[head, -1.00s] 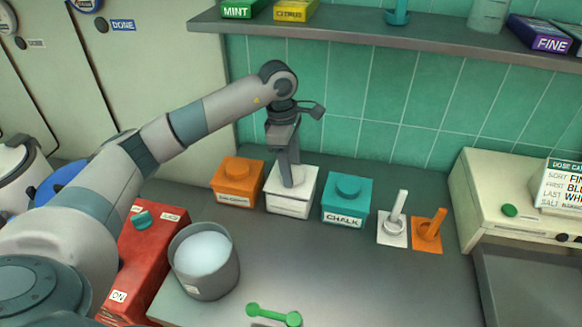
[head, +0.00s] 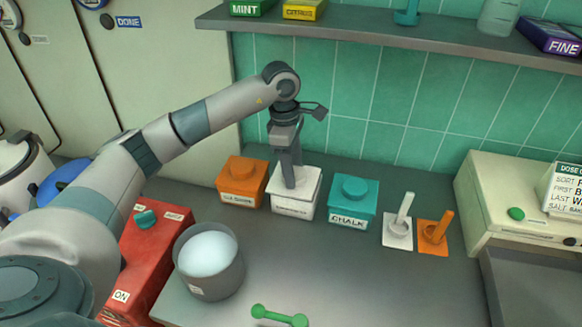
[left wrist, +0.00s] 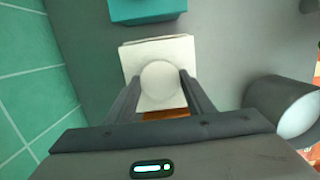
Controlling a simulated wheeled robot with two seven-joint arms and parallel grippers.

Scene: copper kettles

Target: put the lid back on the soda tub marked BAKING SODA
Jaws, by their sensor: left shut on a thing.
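The white soda tub (head: 292,208) stands on the counter between an orange tub and a teal tub; the print on its front label is too small to read. A white square lid (head: 308,176) is at the tub's top; in the left wrist view the lid (left wrist: 135,62) shows its round knob. My left gripper (head: 289,185) points straight down and is shut on the knob, one finger on each side of it in the left wrist view (left wrist: 160,82). Whether the lid is fully seated on the rim I cannot tell. My right gripper is not in view.
An orange tub (head: 241,183) stands close on the left and a teal CHALK tub (head: 350,207) on the right. A grey pot (head: 212,275), a red box (head: 150,245) and a green dumbbell-shaped tool (head: 280,317) are nearer. The middle counter is clear.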

